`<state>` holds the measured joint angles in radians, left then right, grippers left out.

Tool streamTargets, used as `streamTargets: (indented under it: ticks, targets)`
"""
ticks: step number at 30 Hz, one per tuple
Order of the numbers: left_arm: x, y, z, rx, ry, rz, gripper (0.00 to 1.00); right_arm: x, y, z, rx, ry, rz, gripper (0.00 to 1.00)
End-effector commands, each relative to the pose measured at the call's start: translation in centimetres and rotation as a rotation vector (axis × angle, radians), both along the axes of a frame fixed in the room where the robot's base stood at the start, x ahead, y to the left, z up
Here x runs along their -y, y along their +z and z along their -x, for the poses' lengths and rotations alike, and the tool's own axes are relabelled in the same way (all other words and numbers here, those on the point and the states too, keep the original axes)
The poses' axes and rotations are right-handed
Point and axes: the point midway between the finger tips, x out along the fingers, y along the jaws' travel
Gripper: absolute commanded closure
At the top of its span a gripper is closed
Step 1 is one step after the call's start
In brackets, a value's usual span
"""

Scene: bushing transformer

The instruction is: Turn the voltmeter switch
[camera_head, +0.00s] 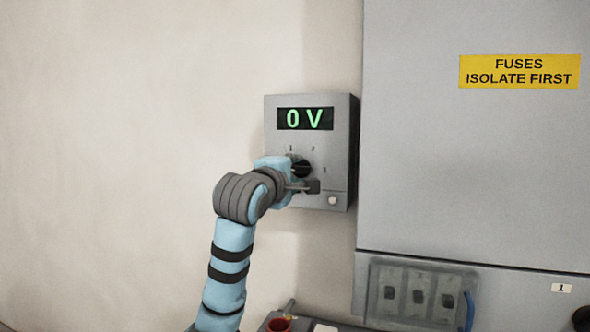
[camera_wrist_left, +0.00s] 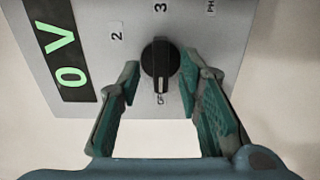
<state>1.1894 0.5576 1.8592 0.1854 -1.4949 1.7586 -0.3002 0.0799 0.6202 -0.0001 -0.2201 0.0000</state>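The voltmeter (camera_head: 340,140) is a grey box on the wall with a green "0 V" display (camera_head: 305,119). Its black rotary switch (camera_head: 301,169) is partly hidden by my left gripper in the head view. In the left wrist view the switch (camera_wrist_left: 160,62) shows clearly, with position marks 2 and 3 around it and its pointer line toward the bottom of the picture. My left gripper (camera_wrist_left: 165,95) is open, one finger on each side of the switch, with gaps visible between the fingers and the knob. My right gripper is in neither view.
A large grey cabinet (camera_head: 470,170) with a yellow "FUSES ISOLATE FIRST" label (camera_head: 519,71) stands right of the voltmeter. The wall at left is clear.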

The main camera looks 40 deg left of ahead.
Motion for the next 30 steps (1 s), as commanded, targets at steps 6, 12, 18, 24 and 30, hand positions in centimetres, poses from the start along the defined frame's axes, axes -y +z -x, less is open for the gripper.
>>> streamTargets:
  ticks: [6, 12, 18, 24, 30]
  targets:
    - [-0.17, -0.09, -0.58, 0.0, 0.0, -0.001, 0.68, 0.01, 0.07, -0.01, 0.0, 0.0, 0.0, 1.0]
    - [-0.17, -0.09, -0.54, 0.0, 0.0, -0.001, 0.83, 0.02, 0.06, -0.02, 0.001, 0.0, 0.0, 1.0]
    - [-0.16, -0.09, -0.52, 0.0, 0.0, -0.001, 1.0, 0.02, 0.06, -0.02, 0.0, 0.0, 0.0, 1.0]
    - [-0.16, -0.09, -0.52, -0.004, 0.0, -0.008, 1.0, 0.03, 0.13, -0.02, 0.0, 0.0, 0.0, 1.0]
    - [-0.17, -0.03, -0.51, -0.022, 0.0, -0.059, 1.0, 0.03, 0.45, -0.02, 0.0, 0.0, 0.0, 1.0]
